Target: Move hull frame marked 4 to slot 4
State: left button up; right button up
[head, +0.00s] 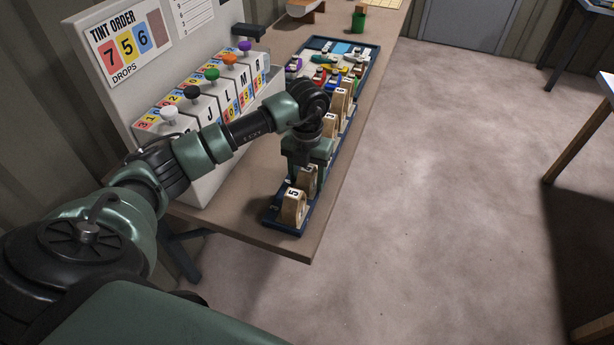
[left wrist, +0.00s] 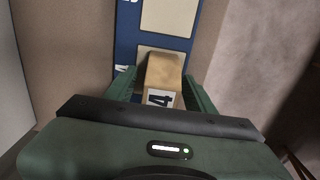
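The hull frame marked 4 (left wrist: 164,72) is a tan wooden block with a white label, seen between my left gripper's fingers in the left wrist view. In the head view a frame (head: 308,181) shows just under that gripper, partly covered by it. My left gripper (left wrist: 160,90) has its green fingers apart, one on each side of the frame, with a gap visible on the left side. In the head view the gripper (head: 307,163) points down over the blue board (left wrist: 126,40), which has pale slot pads. The slot numbers are hard to read. My right gripper is not in view.
The frame marked 5 (head: 292,208) stands at the board's near end. Several other frames (head: 340,103) stand farther along. A tray of colourful parts (head: 332,70) lies beyond. Dispensers with coloured knobs (head: 208,105) stand left of the board.

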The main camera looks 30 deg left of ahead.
pick_arm(q)
jog(key=shift+r, duration=0.3)
notch_tip(320, 180, up, 12)
jog(key=shift+f+b, duration=0.15)
jog(key=shift+b, duration=0.7)
